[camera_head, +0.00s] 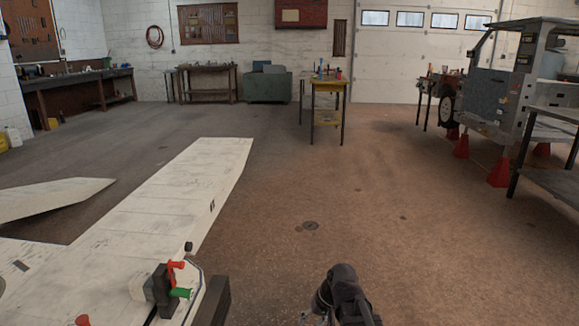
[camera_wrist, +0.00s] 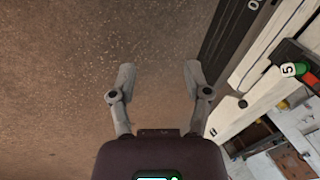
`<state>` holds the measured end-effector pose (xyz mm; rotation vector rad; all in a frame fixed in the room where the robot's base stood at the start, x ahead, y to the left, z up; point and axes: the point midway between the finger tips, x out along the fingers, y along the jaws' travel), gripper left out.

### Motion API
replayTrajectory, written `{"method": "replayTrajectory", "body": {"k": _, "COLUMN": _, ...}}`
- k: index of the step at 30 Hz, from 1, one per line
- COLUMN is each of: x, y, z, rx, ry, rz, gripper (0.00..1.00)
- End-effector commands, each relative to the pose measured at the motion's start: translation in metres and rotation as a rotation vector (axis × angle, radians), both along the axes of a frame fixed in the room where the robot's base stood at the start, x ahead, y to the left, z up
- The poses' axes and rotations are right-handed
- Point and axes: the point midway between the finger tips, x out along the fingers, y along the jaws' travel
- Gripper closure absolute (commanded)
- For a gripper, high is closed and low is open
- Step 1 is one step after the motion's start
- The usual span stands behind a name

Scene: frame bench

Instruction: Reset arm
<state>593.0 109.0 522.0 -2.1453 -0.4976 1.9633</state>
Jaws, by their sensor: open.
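My gripper (camera_wrist: 158,82) shows in the wrist view with its two fingers spread wide. It is open, and nothing is between the fingers. In the head view my arm shows at the bottom, right of centre; the fingertips cannot be made out there. In the wrist view the green part (camera_wrist: 301,69) is at the right edge, apart from my gripper.
A yellow table (camera_head: 327,88) stands further back. A stripped vehicle body (camera_head: 490,90) on red stands (camera_head: 499,172) is at the right, with a dark shelf (camera_head: 555,185) nearer. A workbench (camera_head: 75,82) lines the left wall.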

Motion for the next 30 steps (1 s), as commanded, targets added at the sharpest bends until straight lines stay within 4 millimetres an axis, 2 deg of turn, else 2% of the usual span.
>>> {"method": "replayTrajectory", "body": {"k": 1, "x": -0.01, "y": -0.015, "z": 0.004, "rx": -0.049, "ry": 0.01, "rz": -0.012, "gripper": 0.37}}
{"method": "replayTrajectory", "body": {"k": 6, "x": -0.027, "y": -0.054, "z": 0.005, "rx": -0.181, "ry": 0.041, "rz": -0.046, "gripper": 0.37}}
{"method": "replayTrajectory", "body": {"k": 17, "x": -0.058, "y": -0.111, "z": 0.015, "rx": -0.382, "ry": 0.091, "rz": -0.107, "gripper": 0.37}}
{"method": "replayTrajectory", "body": {"k": 30, "x": -0.055, "y": -0.109, "z": 0.059, "rx": -0.376, "ry": 0.088, "rz": -0.103, "gripper": 0.37}}
